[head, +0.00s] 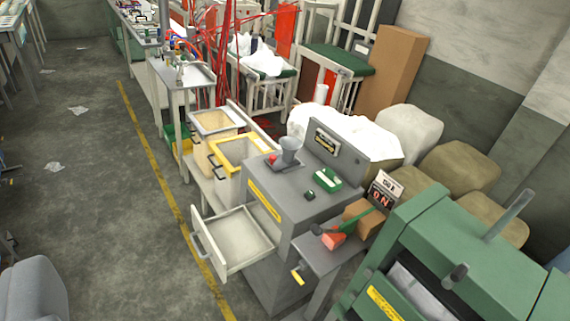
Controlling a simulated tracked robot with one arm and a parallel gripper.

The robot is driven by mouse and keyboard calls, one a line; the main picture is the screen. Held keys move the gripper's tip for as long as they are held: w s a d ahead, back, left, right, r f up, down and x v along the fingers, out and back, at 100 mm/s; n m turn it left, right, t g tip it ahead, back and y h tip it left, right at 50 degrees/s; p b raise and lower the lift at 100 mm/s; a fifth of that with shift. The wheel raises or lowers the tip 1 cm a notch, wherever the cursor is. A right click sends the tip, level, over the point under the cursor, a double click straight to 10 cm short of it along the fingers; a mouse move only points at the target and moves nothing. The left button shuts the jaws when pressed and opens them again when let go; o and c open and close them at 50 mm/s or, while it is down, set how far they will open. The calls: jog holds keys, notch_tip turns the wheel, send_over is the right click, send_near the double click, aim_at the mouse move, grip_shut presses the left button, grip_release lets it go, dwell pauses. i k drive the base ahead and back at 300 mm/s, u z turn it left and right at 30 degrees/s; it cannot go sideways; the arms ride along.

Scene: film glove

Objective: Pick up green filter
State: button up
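A small green block with a pale patch on top (327,179) lies on the grey top of a machine cabinet (285,200), right of centre. A smaller dark green piece (309,195) lies just in front of it on the same top. I cannot tell for certain which of these is the green filter. A grey funnel-like cup (288,150) with a red part (272,159) beside it stands further back on that top. My gripper is not visible in this view.
The cabinet's drawer (235,248) is pulled out over the floor. Two open bins (240,152) stand behind it. A side shelf (318,262) holds a red block (333,241) and brown box (362,217). A green machine (450,250) fills the lower right. The left floor (110,210) is mostly clear.

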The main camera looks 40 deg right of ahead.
aim_at(326, 177)
jog(key=z, duration=0.1)
jog(key=i, duration=1.25)
jog(key=z, duration=1.25)
jog(key=i, duration=0.75)
jog(key=z, duration=0.45)
jog(key=k, duration=0.9)
jog(key=z, duration=0.2)
jog(key=i, duration=0.9)
jog(key=u, duration=0.15)
